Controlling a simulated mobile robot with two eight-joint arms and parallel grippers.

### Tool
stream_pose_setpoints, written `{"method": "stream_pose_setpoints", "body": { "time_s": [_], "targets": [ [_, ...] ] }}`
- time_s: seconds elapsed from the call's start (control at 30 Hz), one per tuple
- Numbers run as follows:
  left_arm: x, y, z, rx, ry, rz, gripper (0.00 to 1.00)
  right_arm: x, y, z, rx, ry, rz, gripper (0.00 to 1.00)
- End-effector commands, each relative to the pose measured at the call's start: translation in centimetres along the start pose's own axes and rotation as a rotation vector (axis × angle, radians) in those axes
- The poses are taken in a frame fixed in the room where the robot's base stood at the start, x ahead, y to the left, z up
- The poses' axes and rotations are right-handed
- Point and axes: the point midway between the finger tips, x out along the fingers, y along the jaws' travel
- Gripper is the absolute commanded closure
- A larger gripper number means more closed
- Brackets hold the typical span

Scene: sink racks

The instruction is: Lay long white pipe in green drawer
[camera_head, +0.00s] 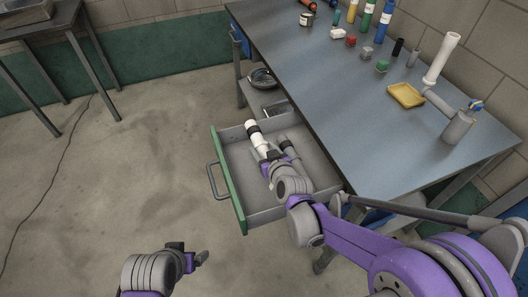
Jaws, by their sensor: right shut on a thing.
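The green-fronted drawer (228,178) is pulled out from under the workbench, with its grey interior showing. A long white pipe (258,141) with a dark band near its far end is over or in the drawer, its near end hidden by my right gripper. My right gripper (273,160) is shut on the pipe. I cannot tell whether the pipe touches the drawer floor. A dark grey cylindrical piece (288,145) shows just right of it. My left gripper (197,260) is low in the picture, over the floor and away from the drawer; its jaw opening is unclear.
A black pan (262,78) sits on the lower shelf. The floor left of the drawer is clear.

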Motion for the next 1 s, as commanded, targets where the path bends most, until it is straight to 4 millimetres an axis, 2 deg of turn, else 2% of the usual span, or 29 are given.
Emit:
{"method": "stream_pose_setpoints", "body": {
  "time_s": [0.07, 0.77, 0.8, 0.93, 1.0],
  "targets": [
    [0.2, 0.0, 0.1, 0.0, -0.001, 0.0, 0.11, 0.2, 0.0, 0.6, 0.0, 0.001, 0.001, 1.0],
    [1.1, 0.0, 0.6, 0.0, -0.004, 0.0, 0.11, 0.7, 0.0, 1.6, -0.001, 0.001, 0.0, 1.0],
    [1.1, 0.0, 0.6, 0.0, -0.004, 0.0, 0.11, 0.7, 0.0, 1.6, -0.001, 0.0, 0.0, 0.31],
    [1.1, 0.0, 0.6, 0.0, -0.004, 0.0, 0.11, 0.7, 0.0, 1.6, -0.001, 0.0, 0.0, 0.08],
    [1.1, 0.0, 0.6, 0.0, -0.004, 0.0, 0.11, 0.7, 0.0, 1.6, -0.001, 0.0, 0.0, 0.05]
  ]
}}
